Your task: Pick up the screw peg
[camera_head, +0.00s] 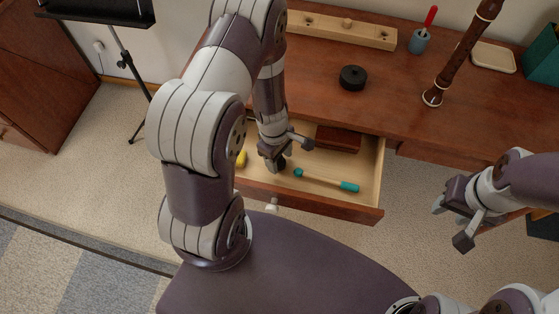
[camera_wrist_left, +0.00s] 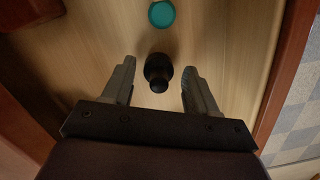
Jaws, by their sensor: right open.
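A small black peg with a rounded knob (camera_wrist_left: 158,71), which I take to be the screw peg, is in the open wooden drawer (camera_head: 370,172). In the head view the dark peg (camera_head: 281,164) is partly hidden by my left gripper (camera_head: 276,158). In the left wrist view the peg lies between the two fingers of my left gripper (camera_wrist_left: 159,68), with a gap on each side. The left gripper is open and points down into the drawer. My right gripper (camera_head: 452,224) is open and empty, out to the right of the drawer.
A teal-handled tool (camera_head: 330,181), a yellow item (camera_head: 241,159) and a dark red-brown block (camera_head: 338,138) are in the drawer. On the desktop are a wooden rail (camera_head: 325,27), a black disc (camera_head: 352,77) and a woodwind (camera_head: 459,59). Drawer walls surround my left gripper.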

